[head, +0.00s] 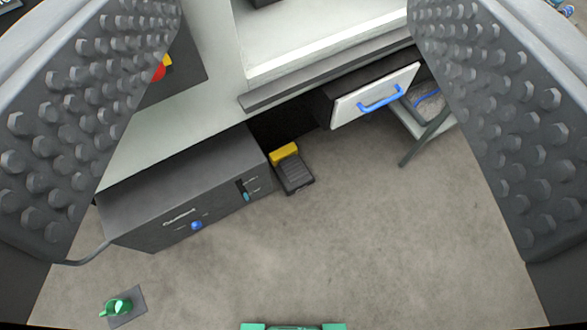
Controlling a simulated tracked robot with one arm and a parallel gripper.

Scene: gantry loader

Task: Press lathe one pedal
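A foot pedal (292,173) lies on the floor near the middle of the head view. It has a dark ribbed tread and a yellow cover at its far end. It sits at the base of the pale machine, to the right of a dark grey cabinet. My gripper (295,120) is open, with one large studded finger at the left edge and the other at the right edge. Nothing is between the fingers up close, and the pedal shows in the gap well beyond them. No label tells which lathe the pedal belongs to.
The dark cabinet (190,190) has a blue knob and a cable. A white drawer (375,95) with a blue handle stands out above the floor, right of the pedal. A green object (117,306) rests on a small dark plate at lower left. The floor (330,240) before the pedal is clear.

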